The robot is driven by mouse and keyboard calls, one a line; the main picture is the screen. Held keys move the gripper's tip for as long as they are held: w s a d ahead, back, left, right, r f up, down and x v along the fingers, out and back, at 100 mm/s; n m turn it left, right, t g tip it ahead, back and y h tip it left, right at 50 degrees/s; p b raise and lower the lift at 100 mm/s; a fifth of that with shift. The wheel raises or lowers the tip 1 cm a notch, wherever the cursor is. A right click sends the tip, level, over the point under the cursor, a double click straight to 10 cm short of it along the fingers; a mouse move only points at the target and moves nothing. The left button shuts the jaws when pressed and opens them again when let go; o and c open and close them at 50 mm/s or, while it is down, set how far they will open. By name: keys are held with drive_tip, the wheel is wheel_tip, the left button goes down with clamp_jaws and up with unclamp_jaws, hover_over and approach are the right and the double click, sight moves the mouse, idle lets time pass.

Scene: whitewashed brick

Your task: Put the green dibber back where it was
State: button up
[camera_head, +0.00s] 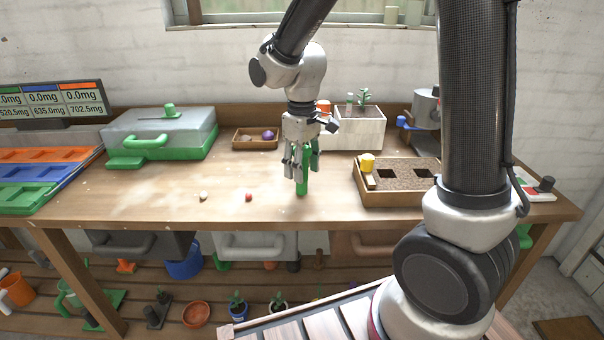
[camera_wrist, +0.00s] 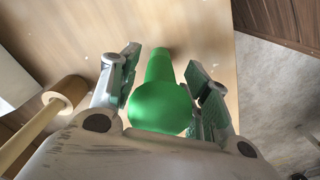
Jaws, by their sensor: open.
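The green dibber (camera_head: 303,181) stands upright on the wooden workbench, near the middle of its top. My gripper (camera_head: 302,168) points down over it, with its fingers on either side of the dibber's upper part. In the wrist view, the green dibber (camera_wrist: 161,98) shows its round knob between the two fingers of my gripper (camera_wrist: 164,88). There is a visible gap on both sides, so the gripper is open around it. The fingers hide part of the dibber in the head view.
A soil tray (camera_head: 362,197) with dark holes and a yellow-topped tool (camera_head: 367,163) is to the right. A green-handled grey box (camera_head: 160,130) and a small wooden tray (camera_head: 254,145) stand behind. A white planter (camera_head: 354,133) is at the back. Two small bits lie left of the dibber.

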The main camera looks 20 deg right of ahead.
wheel_tip(320, 180, up, 10)
drive_tip(key=shift+f, duration=0.1)
drive_tip(key=s+d+r+m+t, duration=0.2)
drive_tip(key=s+d+m, duration=0.1)
drive_tip(key=s+d, duration=0.4)
drive_tip(key=s+d+r+m+t, duration=0.2)
drive_tip(key=s+d, duration=0.6)
drive_tip(key=s, duration=0.4)
drive_tip(key=shift+m, duration=0.8)
